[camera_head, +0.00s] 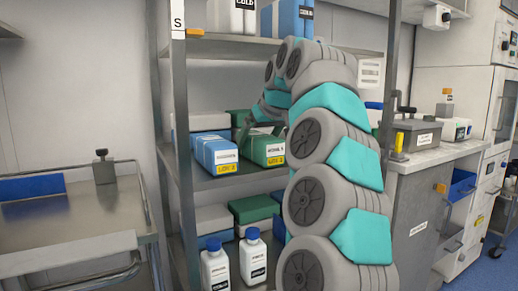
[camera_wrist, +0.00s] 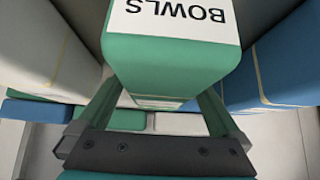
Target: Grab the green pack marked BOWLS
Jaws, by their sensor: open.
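The green pack marked BOWLS (camera_wrist: 170,62) fills the upper middle of the wrist view, its white label upside down. My gripper (camera_wrist: 160,98) is open, with one finger on each side of the pack's lower part in this view. I cannot tell whether the fingers touch it. In the head view my gripper (camera_head: 263,122) is at the middle shelf, just above and behind a green pack (camera_head: 268,149). That pack's label is too small to read there. My arm hides the shelf's right part.
A blue pack (camera_head: 213,151) stands left of the green pack on the shelf. In the wrist view a blue pack (camera_wrist: 270,62) is close on the right and a pale pack (camera_wrist: 45,50) on the left. White bottles (camera_head: 253,258) stand below. A steel counter (camera_head: 440,155) is at right.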

